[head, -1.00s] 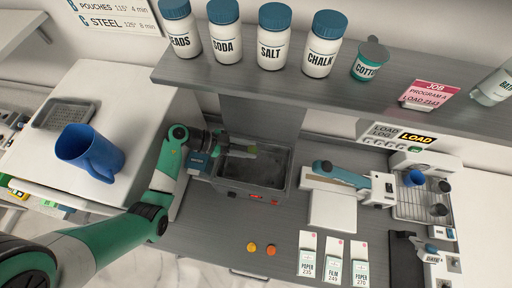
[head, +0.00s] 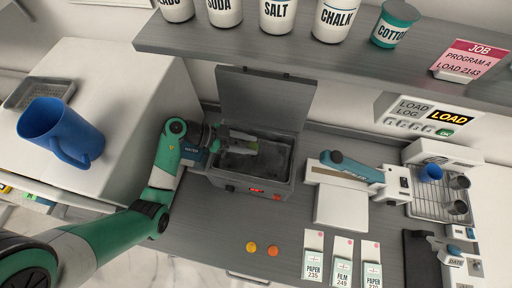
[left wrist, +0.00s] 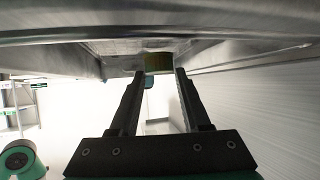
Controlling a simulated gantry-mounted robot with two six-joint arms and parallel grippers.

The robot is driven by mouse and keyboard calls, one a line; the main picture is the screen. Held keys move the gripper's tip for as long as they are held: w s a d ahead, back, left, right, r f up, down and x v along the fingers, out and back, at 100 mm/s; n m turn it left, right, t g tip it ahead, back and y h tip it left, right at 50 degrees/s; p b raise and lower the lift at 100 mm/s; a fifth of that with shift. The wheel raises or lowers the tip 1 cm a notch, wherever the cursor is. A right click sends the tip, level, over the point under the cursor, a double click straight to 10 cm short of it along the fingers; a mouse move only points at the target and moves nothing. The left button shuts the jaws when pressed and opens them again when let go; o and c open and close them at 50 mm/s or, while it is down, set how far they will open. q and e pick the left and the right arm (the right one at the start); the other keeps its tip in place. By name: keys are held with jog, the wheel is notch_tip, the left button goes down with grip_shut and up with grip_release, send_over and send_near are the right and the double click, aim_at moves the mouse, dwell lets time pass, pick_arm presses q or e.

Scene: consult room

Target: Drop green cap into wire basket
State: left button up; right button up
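My left gripper (head: 250,146) reaches in from the left over the open grey bath (head: 229,184). A small green piece, which I take as the green cap (head: 241,135), is at its fingertips. I cannot make out clearly whether the bath holds a wire basket. My right gripper is not in view.
The bath's lid (head: 265,98) stands raised behind it, under the shelf (head: 300,55) of jars. A white sealer with a blue handle (head: 350,168) is to the right. A blue jug (head: 62,130) and mesh tray (head: 38,92) are at left. Two buttons and pouch packs lie in front.

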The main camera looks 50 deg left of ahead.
pick_arm(q)
jog(key=o, duration=0.4)
jog(key=shift+c, duration=0.2)
jog(key=shift+r, duration=0.3)
notch_tip(320, 180, up, 3)
jog(key=shift+p, duration=0.85)
jog(key=s+d+r+p, duration=0.4)
jog(key=s+d+r, duration=0.3)
jog(key=s+r, duration=0.2)
jog(key=s, duration=0.2)
jog(key=shift+s+d+r, duration=0.2)
jog(key=shift+s+d, duration=0.1)
jog(key=shift+s, duration=0.1)
